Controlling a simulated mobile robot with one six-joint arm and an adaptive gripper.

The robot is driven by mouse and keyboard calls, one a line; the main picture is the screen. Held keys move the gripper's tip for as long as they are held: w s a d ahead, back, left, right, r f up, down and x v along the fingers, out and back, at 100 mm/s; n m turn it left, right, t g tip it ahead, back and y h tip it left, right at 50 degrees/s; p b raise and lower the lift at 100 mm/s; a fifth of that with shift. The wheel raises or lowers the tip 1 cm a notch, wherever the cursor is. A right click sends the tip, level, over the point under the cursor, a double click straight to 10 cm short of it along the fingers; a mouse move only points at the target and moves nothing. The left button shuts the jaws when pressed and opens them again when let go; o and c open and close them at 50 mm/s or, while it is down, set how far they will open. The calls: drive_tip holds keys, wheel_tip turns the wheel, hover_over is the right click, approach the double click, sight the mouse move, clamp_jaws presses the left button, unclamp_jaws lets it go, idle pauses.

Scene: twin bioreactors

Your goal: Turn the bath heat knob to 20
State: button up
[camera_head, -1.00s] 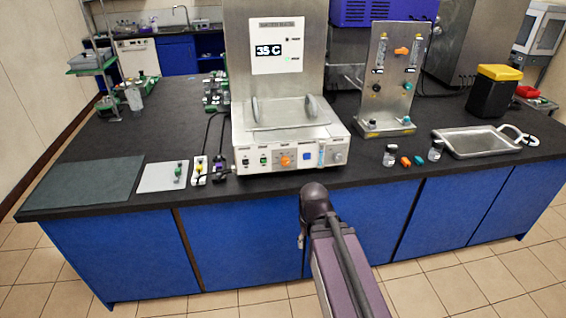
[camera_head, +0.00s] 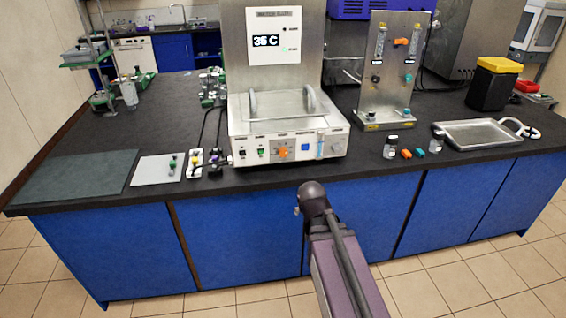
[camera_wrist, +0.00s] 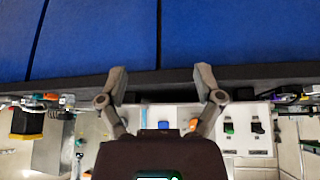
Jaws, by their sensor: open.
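The bath (camera_head: 288,140) is a metal unit on the black bench with a tall back panel. Its display (camera_head: 266,41) reads 35 C. The orange bath heat knob (camera_head: 283,152) is on the front panel, with a blue button (camera_head: 306,147) to its right. In the wrist view, the scene is upside down, and the orange knob (camera_wrist: 193,124) shows beside the right finger, partly close to my gripper's body. My gripper (camera_wrist: 160,84) is open and empty, its fingers spread apart in front of the bench edge. It does not touch the knob, as far as I can see.
Small green and black switches (camera_wrist: 229,128) sit along the same panel. Left of the bath lie a white plate (camera_head: 158,168) and cables. Right of it stand a metal flow panel (camera_head: 392,85), small jars (camera_head: 390,148) and a metal tray (camera_head: 480,134). Blue cabinets (camera_head: 250,225) front the bench.

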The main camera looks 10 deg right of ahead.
drive_tip(key=w+a+r+t+y+b, duration=0.1)
drive_tip(key=w+a+r+t+b, duration=0.2)
drive_tip(key=w+t+b, duration=0.6)
drive_tip(key=shift+w+a+r+t+y+b, duration=0.2)
drive_tip(key=shift+w+r+t+y+b, duration=0.2)
drive_tip(key=shift+w+r+t, duration=0.9)
drive_tip(key=shift+w+f, duration=0.25)
